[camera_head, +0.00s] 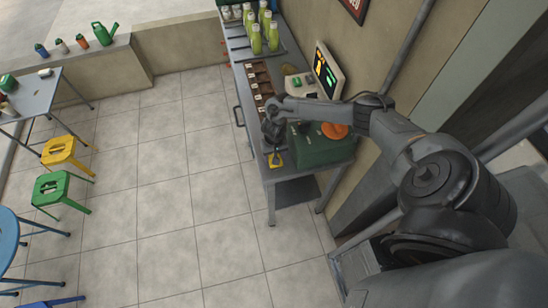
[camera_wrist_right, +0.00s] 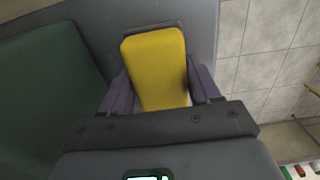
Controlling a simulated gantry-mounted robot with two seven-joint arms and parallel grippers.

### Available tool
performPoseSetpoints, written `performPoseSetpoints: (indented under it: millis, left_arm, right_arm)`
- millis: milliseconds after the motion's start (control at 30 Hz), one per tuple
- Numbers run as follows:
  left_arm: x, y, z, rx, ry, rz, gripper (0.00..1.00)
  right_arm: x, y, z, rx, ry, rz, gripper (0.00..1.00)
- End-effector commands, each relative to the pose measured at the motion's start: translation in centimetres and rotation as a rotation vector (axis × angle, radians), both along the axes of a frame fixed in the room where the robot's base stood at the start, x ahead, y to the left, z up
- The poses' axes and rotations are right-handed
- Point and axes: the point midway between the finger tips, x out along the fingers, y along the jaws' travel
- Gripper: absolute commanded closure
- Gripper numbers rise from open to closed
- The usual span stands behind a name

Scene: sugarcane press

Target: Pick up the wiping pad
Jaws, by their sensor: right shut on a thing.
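The wiping pad is a yellow block (camera_wrist_right: 156,62), seen close up in the right wrist view between my two purple-grey fingers. In the head view the yellow pad (camera_head: 275,160) shows small at the near left corner of the metal counter (camera_head: 279,174). My right gripper (camera_head: 275,152) comes down over it from above and is shut on it; in the wrist view the fingers (camera_wrist_right: 160,92) press on its two sides. I cannot tell whether the pad still touches the counter. My left gripper is not in view.
Behind are a screen (camera_head: 327,72), a row of brown compartments (camera_head: 259,80) and several green bottles (camera_head: 256,40). Open tiled floor (camera_head: 170,170) lies left of the counter; stools (camera_head: 62,187) stand farther left.

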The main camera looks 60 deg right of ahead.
Motion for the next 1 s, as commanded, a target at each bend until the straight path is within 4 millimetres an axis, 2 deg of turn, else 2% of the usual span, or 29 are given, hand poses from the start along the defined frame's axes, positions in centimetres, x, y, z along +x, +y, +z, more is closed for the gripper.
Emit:
performPoseSetpoints:
  millis: [233,367,800,1000]
  left_arm:
    - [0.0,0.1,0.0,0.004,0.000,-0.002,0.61]
    - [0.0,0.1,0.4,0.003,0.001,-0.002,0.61]
    - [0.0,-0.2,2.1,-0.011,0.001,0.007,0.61]
    - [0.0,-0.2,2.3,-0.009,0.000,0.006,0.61]
  right_arm:
    - [0.0,0.0,0.1,0.000,0.000,0.000,0.69]
    - [0.1,0.0,1.1,0.000,-0.001,0.000,0.69]
    - [0.1,-0.1,8.1,-0.001,-0.002,0.002,0.69]
    - [0.1,0.0,9.8,0.000,-0.001,0.000,0.69]
